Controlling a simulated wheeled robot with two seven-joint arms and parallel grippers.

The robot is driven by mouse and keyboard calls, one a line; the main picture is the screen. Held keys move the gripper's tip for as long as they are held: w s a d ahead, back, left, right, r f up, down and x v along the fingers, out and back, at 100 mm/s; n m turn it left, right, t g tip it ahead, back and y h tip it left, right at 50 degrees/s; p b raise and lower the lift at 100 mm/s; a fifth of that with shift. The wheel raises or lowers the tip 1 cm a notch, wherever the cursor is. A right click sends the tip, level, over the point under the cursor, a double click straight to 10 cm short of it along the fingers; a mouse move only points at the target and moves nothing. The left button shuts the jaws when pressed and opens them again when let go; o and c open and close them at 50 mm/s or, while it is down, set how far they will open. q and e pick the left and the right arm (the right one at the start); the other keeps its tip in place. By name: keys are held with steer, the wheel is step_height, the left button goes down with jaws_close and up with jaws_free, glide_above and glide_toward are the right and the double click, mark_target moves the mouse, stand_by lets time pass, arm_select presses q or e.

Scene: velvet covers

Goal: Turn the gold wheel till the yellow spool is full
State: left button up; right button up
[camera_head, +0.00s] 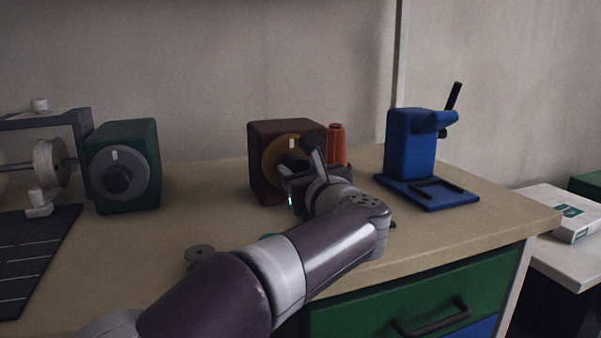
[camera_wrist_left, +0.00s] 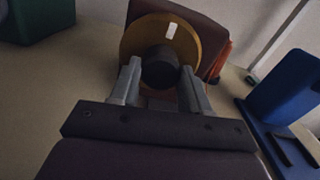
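The gold wheel (camera_head: 270,158) is on the front of a dark maroon box (camera_head: 256,135). It has a black knob and a white mark at its top. In the left wrist view the gold wheel (camera_wrist_left: 132,43) and its knob (camera_wrist_left: 160,70) lie straight ahead. My left gripper (camera_head: 303,170) is at the wheel and hides part of it. Its two fingers (camera_wrist_left: 160,85) are apart, one on each side of the knob. I cannot tell whether they touch it. No spool that is clearly yellow shows. My right gripper is not in view.
A green box (camera_head: 140,140) with a grey wheel (camera_head: 140,170) and a white spool (camera_head: 48,163) on a frame stand left. An orange cone (camera_head: 338,143) is behind my gripper. A blue stand (camera_head: 408,145) is to the right. The bench (camera_head: 200,215) is clear between the boxes.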

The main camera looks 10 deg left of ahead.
arm_select(q)
steer(key=shift+m, duration=0.4)
steer(key=m+p, duration=0.2)
steer(key=m, duration=0.1)
steer(key=shift+r, duration=0.1)
steer(key=m+p, duration=0.2)
steer(key=m, duration=0.1)
steer(key=shift+m, duration=0.4)
steer(key=m+p, duration=0.5)
steer(key=m, duration=0.1)
steer(key=shift+r, duration=0.15)
steer(key=m+p, duration=1.5)
steer(key=p, duration=0.2)
steer(key=shift+r, duration=0.1)
steer(key=shift+f+m+p, duration=0.2)
steer(key=shift+m+p, duration=1)
